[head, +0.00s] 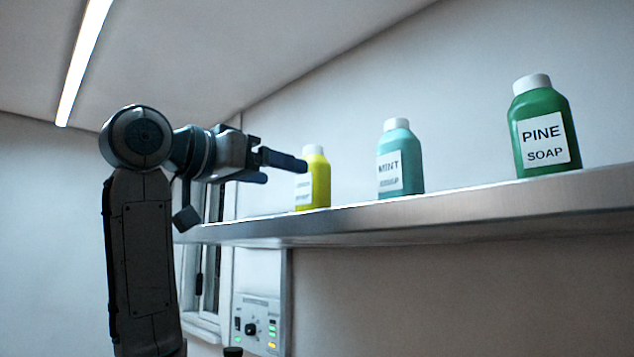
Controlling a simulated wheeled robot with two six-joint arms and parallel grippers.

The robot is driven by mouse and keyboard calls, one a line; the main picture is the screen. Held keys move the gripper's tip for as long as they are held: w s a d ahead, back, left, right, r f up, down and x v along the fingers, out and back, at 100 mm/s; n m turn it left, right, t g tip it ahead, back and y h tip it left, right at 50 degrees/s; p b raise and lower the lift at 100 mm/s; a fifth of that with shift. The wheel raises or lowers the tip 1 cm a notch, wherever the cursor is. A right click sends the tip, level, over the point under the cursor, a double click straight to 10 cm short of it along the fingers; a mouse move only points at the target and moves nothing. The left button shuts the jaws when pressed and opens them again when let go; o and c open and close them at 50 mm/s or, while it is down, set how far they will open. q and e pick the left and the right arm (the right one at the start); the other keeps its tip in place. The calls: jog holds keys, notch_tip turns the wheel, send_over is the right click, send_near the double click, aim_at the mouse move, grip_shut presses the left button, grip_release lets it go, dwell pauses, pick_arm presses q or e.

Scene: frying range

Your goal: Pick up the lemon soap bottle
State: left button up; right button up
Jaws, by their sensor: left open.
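A yellow bottle (316,184) with a white cap and a white label stands upright on the metal shelf (450,207). Its label is too small and partly covered to read; its colour fits the lemon soap. My left gripper (285,170) is open, its fingers pointing right towards the yellow bottle. One fingertip overlaps the bottle's left edge in the picture; I cannot tell whether it touches. My right gripper is not in view.
A teal MINT soap bottle (402,160) stands to the right of the yellow one, and a green PINE soap bottle (543,125) further right. Bare shelf lies between them. A control panel (257,325) with lights is below the shelf. A window frame (205,290) is behind my arm.

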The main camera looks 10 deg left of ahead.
aim_at(302, 176)
pick_arm(q)
jog(key=p+x, duration=0.2)
jog(key=x, duration=0.1)
jog(key=p+x, duration=0.2)
jog(key=x, duration=0.1)
jog(key=shift+d+r, duration=0.2)
jog(key=shift+d, duration=0.2)
jog(key=shift+w+d+p, duration=0.4)
jog(key=shift+w+p, duration=0.1)
jog(key=shift+p, duration=0.3)
jog(key=shift+w+d+f, duration=0.1)
jog(key=shift+w+d, duration=0.05)
jog(key=shift+w, duration=0.05)
jog(key=shift+w+d+f, duration=0.1)
jog(key=shift+w+f, duration=0.1)
jog(key=shift+w, duration=0.1)
jog(key=shift+s+r, duration=0.1)
jog(key=shift+s, duration=0.05)
jog(key=c, duration=1.2)
jog(key=shift+c, duration=0.2)
